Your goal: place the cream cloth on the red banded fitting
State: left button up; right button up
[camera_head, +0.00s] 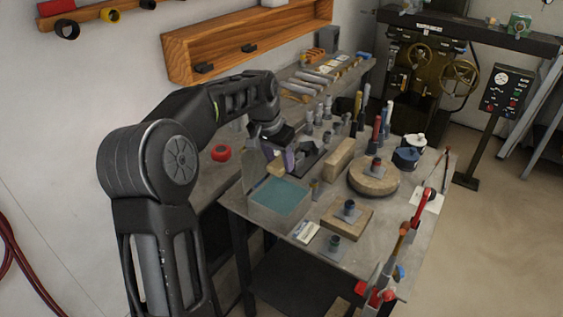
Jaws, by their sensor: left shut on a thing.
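My left gripper (279,161) is at the end of the arm coming in from the left, above the box with the teal inside. It is shut on a small cream piece, which looks like the cream cloth (275,168); the fingers partly hide it. A dark fitting with a reddish band, which looks like the red banded fitting (376,166), stands upright on a round wooden board (364,184) to the right of the gripper. The cloth is well apart from it. My right gripper is not in view.
An open box (280,203) with a teal inside stands below the gripper. Similar dark fittings stand on a wooden block (349,208) and a metal plate (334,244). A long wooden block (339,160) lies between gripper and round board. Upright tools and red-handled clamps line the right edge.

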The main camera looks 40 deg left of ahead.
pick_arm(q)
jog(key=s+d+f, duration=0.1)
jog(key=d+f, duration=0.3)
jog(key=d, duration=0.7)
jog(key=s+d+f, duration=0.2)
jog(key=d+f, duration=0.3)
jog(key=d, duration=0.7)
jog(key=shift+s+f, duration=0.2)
jog(key=shift+s, duration=0.05)
jog(key=shift+d, duration=0.15)
